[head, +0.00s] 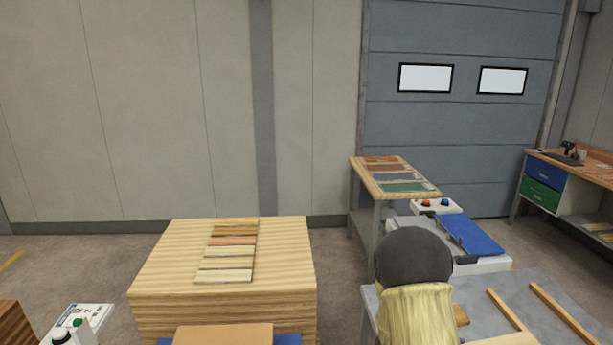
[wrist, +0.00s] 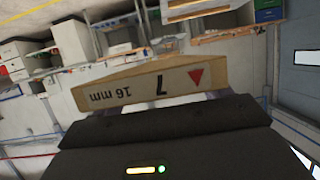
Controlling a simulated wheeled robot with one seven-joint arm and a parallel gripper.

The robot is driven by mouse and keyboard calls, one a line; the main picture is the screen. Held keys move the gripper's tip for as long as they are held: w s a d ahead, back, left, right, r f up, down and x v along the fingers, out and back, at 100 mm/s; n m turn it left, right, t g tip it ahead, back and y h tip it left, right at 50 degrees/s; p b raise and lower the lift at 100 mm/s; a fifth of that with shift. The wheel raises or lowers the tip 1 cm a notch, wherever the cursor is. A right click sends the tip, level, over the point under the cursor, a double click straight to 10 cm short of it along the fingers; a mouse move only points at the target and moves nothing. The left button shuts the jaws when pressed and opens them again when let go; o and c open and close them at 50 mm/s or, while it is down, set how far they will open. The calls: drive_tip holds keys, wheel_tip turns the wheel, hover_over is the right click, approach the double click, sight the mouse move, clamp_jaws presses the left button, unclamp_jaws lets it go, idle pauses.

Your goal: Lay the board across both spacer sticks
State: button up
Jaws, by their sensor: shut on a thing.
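My gripper (wrist: 152,100) shows in the wrist view, shut on a pale wooden board (wrist: 130,92). The face towards the camera carries an upside-down "7", "16 mm" and a red triangle. The board is held clear of the floor and looks slightly tilted in that view. In the head view, two thin wooden spacer sticks, one nearer (head: 508,309) and one farther right (head: 563,313), lie roughly parallel with a gap on a grey tabletop (head: 480,283). My arm covers part of that table, and I cannot make out the gripper there.
Behind the grey table are a machine with a blue panel (head: 472,235) and a sample stand (head: 365,180). A workbench (head: 575,170) is far right. Floor shows between the tables.

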drive_tip(key=shift+w+f+n+t, duration=0.2)
drive_tip(key=shift+w+n+t, duration=0.15)
drive_tip(key=shift+w, duration=0.2)
drive_tip(key=shift+w+a+f+n+t, duration=0.15)
drive_tip(key=shift+w+n+t, duration=0.2)
drive_tip(key=shift+w+t, duration=0.1)
drive_tip(key=shift+w+a+f+n+t, duration=0.1)
drive_tip(key=shift+w+f+n+t, duration=0.05)
drive_tip(key=shift+w+n+t, duration=0.2)
drive_tip(key=w+a+f+n+t+y, duration=0.2)
drive_tip(key=a+f+n+t+y, duration=0.4)
drive_tip(key=a, duration=0.4)
drive_tip(key=w+a+f+n+t+y, duration=0.2)
drive_tip(key=a+f+n+t+y, duration=0.1)
drive_tip(key=a+f+n+y, duration=0.65)
wheel_tip(320, 180, down, 8)
drive_tip(key=a+m+h+b, duration=0.1)
drive_tip(key=h+b, duration=0.1)
drive_tip(key=b, duration=0.8)
drive_tip(key=shift+s+r, duration=0.15)
drive_tip(key=shift+a+t, duration=0.1)
drive_tip(key=shift+t, duration=0.15)
drive_tip(key=s+f, duration=0.4)
drive_tip(key=f, duration=0.1)
drive_tip(key=shift+f, duration=0.2)
